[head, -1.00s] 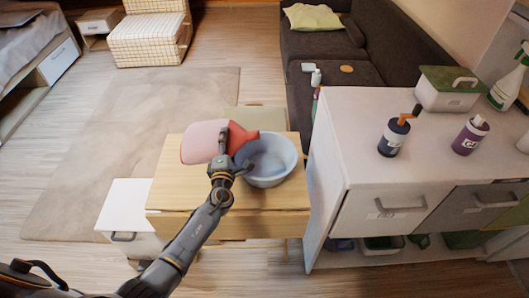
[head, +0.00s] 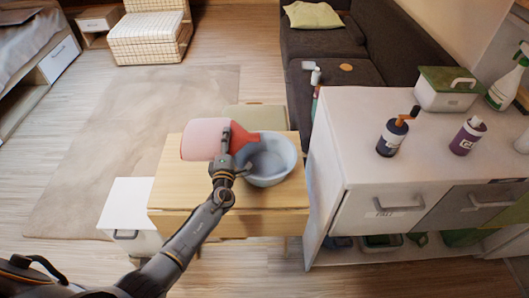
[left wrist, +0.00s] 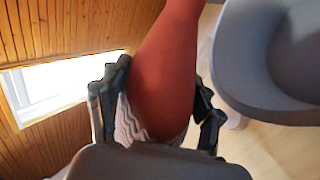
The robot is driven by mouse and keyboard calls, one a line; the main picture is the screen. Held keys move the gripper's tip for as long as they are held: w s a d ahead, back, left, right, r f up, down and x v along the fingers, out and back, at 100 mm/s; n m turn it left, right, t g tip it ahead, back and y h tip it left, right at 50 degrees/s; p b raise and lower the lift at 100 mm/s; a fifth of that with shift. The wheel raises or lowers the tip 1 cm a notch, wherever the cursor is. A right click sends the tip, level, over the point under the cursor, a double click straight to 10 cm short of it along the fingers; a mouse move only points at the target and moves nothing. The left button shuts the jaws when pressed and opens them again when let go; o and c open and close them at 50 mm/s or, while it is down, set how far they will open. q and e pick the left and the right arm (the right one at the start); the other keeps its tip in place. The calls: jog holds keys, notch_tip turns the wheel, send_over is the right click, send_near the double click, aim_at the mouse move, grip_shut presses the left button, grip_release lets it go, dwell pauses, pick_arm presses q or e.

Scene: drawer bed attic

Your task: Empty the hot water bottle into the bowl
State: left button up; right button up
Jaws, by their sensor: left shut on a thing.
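The red hot water bottle (head: 202,140) is held by my left gripper (head: 226,150) above the small wooden table. It lies roughly sideways, its narrower end towards the bowl. The light blue-grey bowl (head: 284,172) stands on the table just right of the gripper. In the left wrist view the fingers (left wrist: 157,105) are shut around the red bottle (left wrist: 168,70), and the bowl (left wrist: 240,75) is close by at the right. The bottle's mouth is not clearly visible, and no flowing water can be seen. My right gripper is not in view.
The wooden table (head: 185,200) has bare top at its front left. A low white drawer unit (head: 128,215) stands at the left. A green stool (head: 256,118) is behind the table.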

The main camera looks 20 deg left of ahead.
pick_arm(q)
jog(key=shift+w+d+m+p, duration=0.1)
jog(key=shift+d+m+p, duration=0.15)
jog(key=shift+m+p, duration=1.1)
dwell(6.7)
